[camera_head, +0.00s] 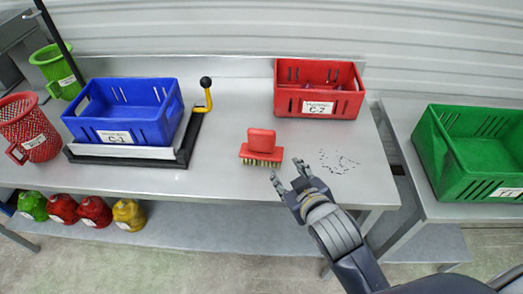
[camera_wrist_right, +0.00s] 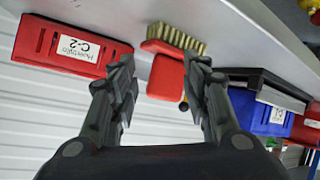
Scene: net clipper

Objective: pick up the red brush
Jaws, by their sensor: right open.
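The red brush (camera_head: 261,143) lies on the grey table, with its tan bristles along the side nearer to me. My right gripper (camera_head: 287,175) is just to the right and front of the brush, open and apart from it. In the right wrist view the brush (camera_wrist_right: 166,78) shows beyond and between the two fingers of my right gripper (camera_wrist_right: 161,70), with nothing held. My left gripper is in neither view.
A red crate (camera_head: 318,105) labelled C-2 stands behind the brush. A blue crate (camera_head: 122,136) labelled C-1 sits left in a black frame with a yellow handle (camera_head: 207,98). Dark specks (camera_head: 338,162) lie right of the brush. A green crate (camera_head: 470,150) stands on the right table.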

